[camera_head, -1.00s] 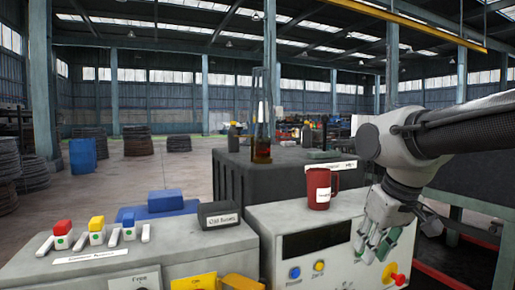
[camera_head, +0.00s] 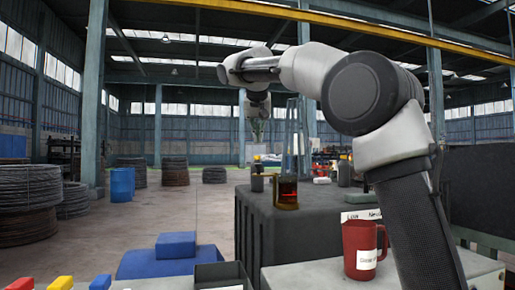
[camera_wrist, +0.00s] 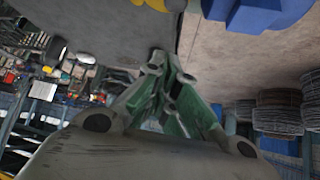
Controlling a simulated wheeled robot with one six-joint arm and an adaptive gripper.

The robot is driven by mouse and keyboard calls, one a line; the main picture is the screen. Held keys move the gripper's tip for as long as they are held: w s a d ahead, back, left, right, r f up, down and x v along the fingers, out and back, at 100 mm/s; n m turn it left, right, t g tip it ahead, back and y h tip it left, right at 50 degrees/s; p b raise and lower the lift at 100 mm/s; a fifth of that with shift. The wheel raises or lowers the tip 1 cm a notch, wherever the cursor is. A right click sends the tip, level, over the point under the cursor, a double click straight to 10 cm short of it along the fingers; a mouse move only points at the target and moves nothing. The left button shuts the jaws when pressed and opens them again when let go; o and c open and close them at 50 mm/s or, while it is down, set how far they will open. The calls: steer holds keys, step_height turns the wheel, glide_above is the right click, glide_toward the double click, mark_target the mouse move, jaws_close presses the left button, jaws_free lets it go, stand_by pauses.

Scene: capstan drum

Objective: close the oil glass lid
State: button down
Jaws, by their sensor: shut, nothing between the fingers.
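The oil glass (camera_head: 287,192) is a small clear vessel with amber-red liquid, standing on top of the dark machine block (camera_head: 330,215). A tall, narrow, see-through tapered shape (camera_head: 295,125) rises behind or above it; I cannot tell whether this is part of the glass. The lid cannot be made out for certain. My gripper (camera_head: 257,138) hangs fingers down, left of and higher than the oil glass, apart from it in the picture. In the wrist view its green-and-grey fingers (camera_wrist: 160,65) come together, shut and empty. The oil glass cannot be made out in the wrist view.
A red mug (camera_head: 360,248) stands on the pale cabinet at front right, below my arm. A black box (camera_head: 222,275) and a blue block (camera_head: 176,245) are at front left. Dark bottles stand on the block. Open floor lies left, with a blue drum (camera_head: 122,185) and coils.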

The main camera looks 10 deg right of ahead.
steer(key=w+f, duration=0.1)
steer(key=f, duration=0.1)
steer(key=w+f, duration=0.1)
steer(key=f, duration=0.1)
steer(key=w+d+f, duration=0.1)
steer(key=f, duration=0.2)
steer(key=shift+f, duration=0.1)
steer(key=shift+s+a+f, duration=0.1)
steer(key=shift+s+f, duration=0.1)
steer(key=shift+s, duration=0.25)
steer(key=shift+s, duration=0.1)
